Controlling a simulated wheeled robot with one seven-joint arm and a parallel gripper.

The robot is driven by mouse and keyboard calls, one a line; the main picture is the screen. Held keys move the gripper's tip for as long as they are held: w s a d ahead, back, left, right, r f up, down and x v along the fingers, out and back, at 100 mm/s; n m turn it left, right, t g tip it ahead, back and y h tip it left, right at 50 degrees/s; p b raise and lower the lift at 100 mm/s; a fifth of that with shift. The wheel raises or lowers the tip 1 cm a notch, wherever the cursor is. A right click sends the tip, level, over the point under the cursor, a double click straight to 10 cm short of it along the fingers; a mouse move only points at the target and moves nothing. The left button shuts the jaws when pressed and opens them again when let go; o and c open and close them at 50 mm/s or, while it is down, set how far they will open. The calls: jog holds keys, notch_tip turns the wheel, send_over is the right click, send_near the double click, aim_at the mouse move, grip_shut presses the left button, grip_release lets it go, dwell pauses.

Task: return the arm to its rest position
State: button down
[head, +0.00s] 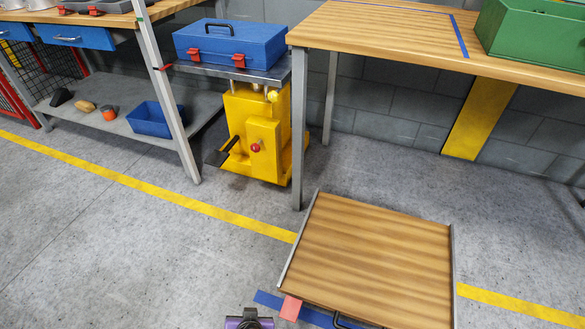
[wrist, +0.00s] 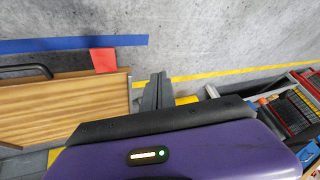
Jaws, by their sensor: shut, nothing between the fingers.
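My gripper (head: 250,314) shows at the bottom edge of the head view, left of the wooden board. Only a small part of its purple and black body is in that view. In the wrist view, its purple housing with a lit indicator fills the lower middle, and its grey fingers (wrist: 155,91) stand together beyond a black edge. They are shut with nothing held. The wooden board (head: 370,250) with metal side rails lies right of my gripper in the head view. The arm itself is mostly out of view.
A yellow machine (head: 258,140) stands below a blue toolbox (head: 230,43). A wooden workbench (head: 390,30) holds a green box (head: 535,35). A shelf at left holds a blue bin (head: 152,120). A red patch (head: 291,307) lies beside the board. Floor at left is clear.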

jog(key=s+d+r+n+t+y, duration=0.1)
jog(key=s+d+r+t, duration=0.45)
jog(key=d+r, duration=0.5)
jog(key=s+d+r+n+t+y, duration=0.15)
jog(key=s+d+r+t, duration=0.25)
jog(key=s+d+r, duration=0.5)
jog(key=s+d+r+m+g+h, duration=0.15)
jog(key=s+d+r+h, duration=0.35)
jog(key=s+d+r, duration=0.7)
notch_tip(320, 180, up, 24)
jog(key=w+p, duration=0.1)
jog(key=p, duration=2.4)
jog(key=shift+d+m+p, duration=0.2)
jog(key=shift+m+p, duration=0.1)
jog(key=shift+m, duration=0.1)
